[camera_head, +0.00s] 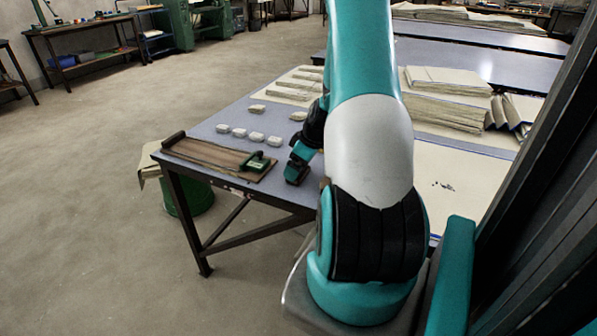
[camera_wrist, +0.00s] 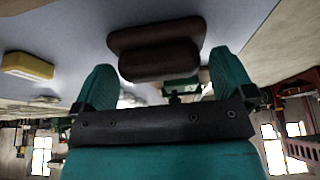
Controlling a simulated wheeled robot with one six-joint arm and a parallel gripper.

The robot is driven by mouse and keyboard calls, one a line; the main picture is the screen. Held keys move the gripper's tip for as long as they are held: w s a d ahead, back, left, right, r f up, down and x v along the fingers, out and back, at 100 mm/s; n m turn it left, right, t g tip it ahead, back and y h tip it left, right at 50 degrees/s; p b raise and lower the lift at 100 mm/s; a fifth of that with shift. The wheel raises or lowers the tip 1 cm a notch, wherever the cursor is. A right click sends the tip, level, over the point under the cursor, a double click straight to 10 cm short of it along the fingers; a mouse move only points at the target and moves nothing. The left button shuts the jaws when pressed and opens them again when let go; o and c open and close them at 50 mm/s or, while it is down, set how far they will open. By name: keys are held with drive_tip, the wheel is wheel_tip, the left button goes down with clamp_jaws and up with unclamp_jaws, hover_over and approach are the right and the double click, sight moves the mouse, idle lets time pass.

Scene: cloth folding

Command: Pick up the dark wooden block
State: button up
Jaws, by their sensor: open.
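The dark wooden block (camera_wrist: 158,48) is dark brown, with a wide flat part and a narrower raised part. It shows at the top middle of the wrist view, ahead of and roughly centred between my gripper's teal fingers. My gripper (camera_wrist: 162,82) is open, with nothing between its fingers that I can see touching them. In the head view my gripper (camera_head: 297,170) hangs low over the table's near part, pointing down. I cannot make out the block there; my arm covers that part of the table.
A yellowish block (camera_wrist: 27,66) lies left in the wrist view. A green bin (camera_head: 190,196) stands below the table.

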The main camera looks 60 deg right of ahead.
drive_tip(key=shift+w+f, duration=0.1)
drive_tip(key=shift+f, duration=0.1)
drive_tip(key=c, duration=0.6)
wheel_tip(320, 180, up, 20)
drive_tip(key=p, duration=0.1)
